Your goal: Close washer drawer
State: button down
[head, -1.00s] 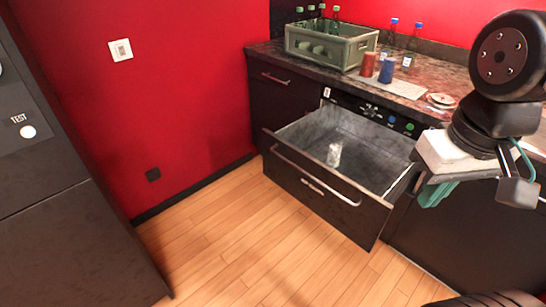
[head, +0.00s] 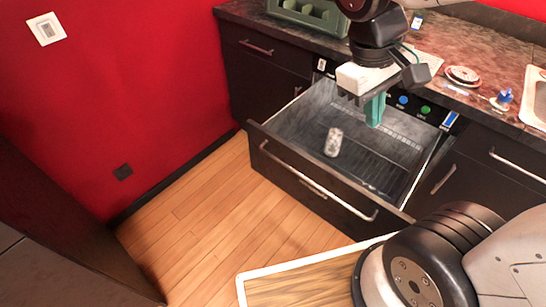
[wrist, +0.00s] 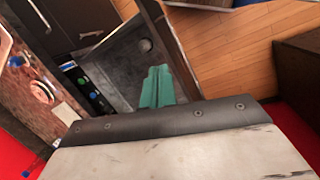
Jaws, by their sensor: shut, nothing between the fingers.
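The washer drawer (head: 278,147) is pulled far out below the counter, with a long metal handle on its dark front. A pale patterned cup or can (head: 333,142) stands inside it on the drawer floor. My gripper (head: 375,110), with teal fingers, is over the back part of the drawer, pointing down and empty. The fingers are together. In the wrist view my gripper (wrist: 157,86) shows in front of the grey drawer inside, and the cup is a small pale round shape (wrist: 146,45). I cannot tell whether the fingertips touch the drawer.
The counter (head: 440,75) above holds a green crate (head: 310,14), stacked plates (head: 462,75), a small blue-topped item (head: 504,97) and a sink (head: 536,98) at right. A button panel (head: 402,100) sits behind the drawer. Wood floor (head: 190,220) in front is clear at left.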

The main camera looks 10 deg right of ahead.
jog(key=w+a+f+n+h, duration=0.7)
jog(key=w+a+f+n, duration=0.2)
jog(key=w+f, duration=0.3)
jog(key=w+a+f+n+t+h, duration=0.2)
jog(key=w+a+f+n+t, duration=0.15)
jog(key=a+f+n, duration=0.45)
jog(key=n+t, duration=0.5)
jog(key=t, duration=0.1)
send_near(281, 156)
jog(key=x, duration=0.5)
jog(key=shift+w+d+f, duration=0.15)
jog(key=shift+d+f, duration=0.05)
jog(key=shift+f, duration=0.2)
jog(key=shift+w+d, duration=0.3)
jog(key=shift+d, duration=0.05)
